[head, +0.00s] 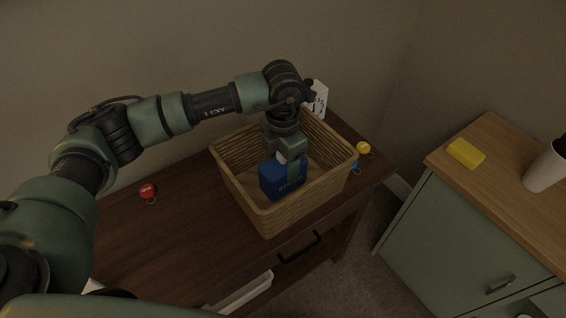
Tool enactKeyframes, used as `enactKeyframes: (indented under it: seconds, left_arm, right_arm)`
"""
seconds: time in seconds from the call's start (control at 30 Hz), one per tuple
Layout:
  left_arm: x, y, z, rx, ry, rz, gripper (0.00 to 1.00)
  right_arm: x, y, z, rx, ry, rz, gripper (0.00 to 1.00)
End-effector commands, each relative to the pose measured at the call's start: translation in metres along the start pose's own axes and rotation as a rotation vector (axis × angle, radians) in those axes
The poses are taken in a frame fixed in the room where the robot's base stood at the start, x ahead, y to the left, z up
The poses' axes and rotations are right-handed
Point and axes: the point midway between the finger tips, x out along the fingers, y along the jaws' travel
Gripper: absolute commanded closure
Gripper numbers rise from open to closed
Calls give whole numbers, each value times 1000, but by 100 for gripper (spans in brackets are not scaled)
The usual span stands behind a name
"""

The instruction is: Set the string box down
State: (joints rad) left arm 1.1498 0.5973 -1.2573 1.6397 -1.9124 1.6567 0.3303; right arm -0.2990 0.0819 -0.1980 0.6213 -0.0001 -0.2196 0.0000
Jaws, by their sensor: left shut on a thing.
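A blue box with lettering on its front, which I take to be the string box (270,182), is inside a woven basket (265,219). My left gripper (291,172) reaches down into the basket from above and is shut on the blue box. I cannot tell whether the box touches the basket floor. The gripper covers part of the box's right side. My right gripper is not in view.
The basket stands on a dark wooden table (180,230) with a drawer. A red tag (147,190) lies left of it, a yellow one (363,148) right. A cabinet (460,215) holding a yellow block (466,153) and white cup (546,168) is at right.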

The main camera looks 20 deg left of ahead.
Motion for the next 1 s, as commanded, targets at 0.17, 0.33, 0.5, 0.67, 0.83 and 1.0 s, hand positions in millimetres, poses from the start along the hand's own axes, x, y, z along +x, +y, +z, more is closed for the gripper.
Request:
enactKeyframes:
  seconds: [0.17, 0.33, 0.5, 0.67, 0.83, 1.0]
  left_arm:
    - [5, 0, 0, 1, -1, 0, 88]
    - [3, 0, 0, 1, 0, 0, 19]
    - [3, 0, 0, 0, 0, 0, 19]
    - [-4, 0, 0, 0, -1, 0, 19]
    - [-31, 0, 1, 2, -4, 2, 19]
    - [-69, 0, 1, 1, -5, 2, 19]
  right_arm:
    - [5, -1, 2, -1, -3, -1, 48]
    - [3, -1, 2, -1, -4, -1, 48]
    - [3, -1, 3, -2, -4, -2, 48]
    - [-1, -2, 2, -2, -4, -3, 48]
    - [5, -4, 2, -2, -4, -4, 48]
    - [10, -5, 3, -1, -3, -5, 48]
